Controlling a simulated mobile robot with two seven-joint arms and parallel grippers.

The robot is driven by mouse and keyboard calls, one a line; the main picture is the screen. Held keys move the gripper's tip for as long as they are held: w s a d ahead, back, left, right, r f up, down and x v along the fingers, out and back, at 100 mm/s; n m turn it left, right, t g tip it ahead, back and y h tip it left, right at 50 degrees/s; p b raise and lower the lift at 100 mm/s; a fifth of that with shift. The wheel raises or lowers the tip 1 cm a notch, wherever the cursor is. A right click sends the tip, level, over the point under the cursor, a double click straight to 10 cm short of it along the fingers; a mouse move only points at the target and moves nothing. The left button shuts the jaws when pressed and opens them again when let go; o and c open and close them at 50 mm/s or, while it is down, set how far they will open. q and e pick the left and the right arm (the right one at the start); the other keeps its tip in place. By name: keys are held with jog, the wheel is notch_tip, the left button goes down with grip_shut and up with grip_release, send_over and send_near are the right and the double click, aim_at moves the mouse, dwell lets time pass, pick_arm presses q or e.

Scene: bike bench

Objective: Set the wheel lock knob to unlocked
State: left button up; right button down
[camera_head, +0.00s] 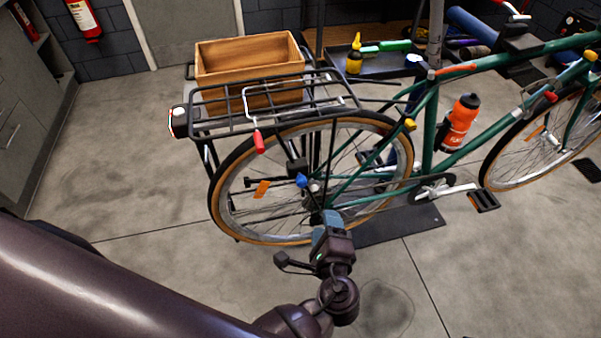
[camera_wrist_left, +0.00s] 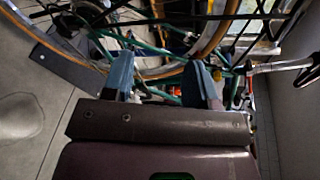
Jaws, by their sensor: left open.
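A green bicycle (camera_head: 428,120) stands with its rear wheel (camera_head: 222,202) toward me. A small blue knob (camera_head: 302,181) sits beside the rear hub; I cannot tell for sure whether it is the wheel lock knob, and its setting is too small to read. My left gripper (camera_head: 328,220) is low in front of the rear wheel, below the blue knob and apart from it. In the left wrist view its two blue-grey fingers (camera_wrist_left: 160,78) are open with nothing held between them, pointing toward the wheel and frame. My right gripper is out of view.
A black rear rack (camera_head: 225,122) with a red-handled lever (camera_head: 259,142) overhangs the wheel. A wooden crate (camera_head: 250,50) stands behind it. An orange bottle (camera_head: 460,121) is on the frame. A dark mat (camera_head: 400,225) lies below. The floor at left is clear.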

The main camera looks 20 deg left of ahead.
aim_at(303, 186)
pick_arm(q)
jog(key=w+a+r+m+y, duration=0.1)
jog(key=w+a, duration=0.1)
jog(key=w+a+r+y, duration=0.1)
jog(key=w+a, duration=0.1)
jog(key=a, duration=0.1)
jog(key=w+a+m+y, duration=0.1)
jog(key=w+a, duration=0.2)
jog(key=shift+w+r+m+t+y, duration=0.1)
jog(key=shift+r+m+t+y, duration=0.2)
jog(key=shift+r+t, duration=0.1)
jog(key=shift+w+a, duration=0.2)
jog(key=shift+w, duration=0.2)
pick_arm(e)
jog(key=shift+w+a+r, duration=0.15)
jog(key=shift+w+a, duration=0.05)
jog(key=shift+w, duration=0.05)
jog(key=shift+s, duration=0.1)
pick_arm(q)
jog(key=shift+c, duration=0.3)
